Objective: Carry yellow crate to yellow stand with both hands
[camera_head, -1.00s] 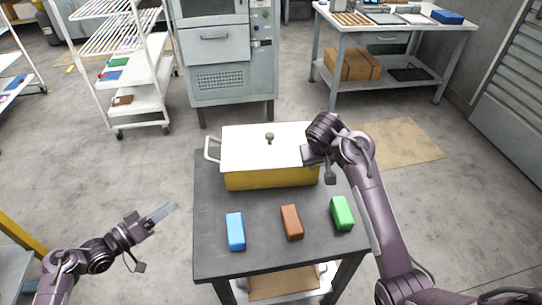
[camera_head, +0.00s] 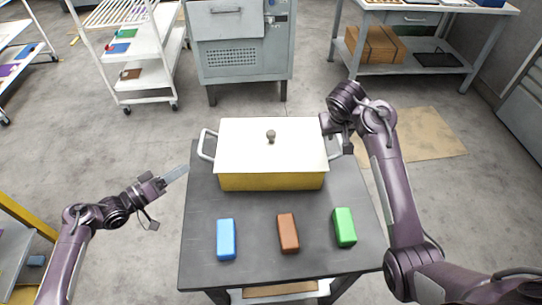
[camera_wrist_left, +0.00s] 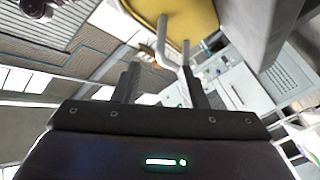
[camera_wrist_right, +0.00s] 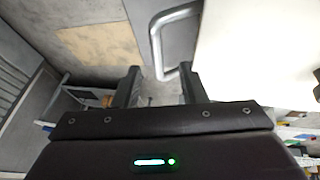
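The yellow crate (camera_head: 272,181) with a white top and dark knob sits on the dark table (camera_head: 260,268). It has a pale handle on each end. My left gripper (camera_head: 176,174) is open and empty, left of the left handle (camera_head: 205,146); in the left wrist view that handle (camera_wrist_left: 163,42) lies ahead of the parted fingers (camera_wrist_left: 160,85). My right gripper (camera_head: 335,128) is beside the right handle (camera_head: 335,146). In the right wrist view its fingers (camera_wrist_right: 158,88) are parted, with the handle (camera_wrist_right: 176,74) at their tips, not clamped.
Blue (camera_head: 226,239), brown (camera_head: 288,233) and green (camera_head: 345,228) blocks lie in front of the crate. A yellow-framed structure (camera_head: 22,222), possibly the yellow stand, is cut off at the left edge. A grey cabinet (camera_head: 240,60) and white rack (camera_head: 150,75) stand behind.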

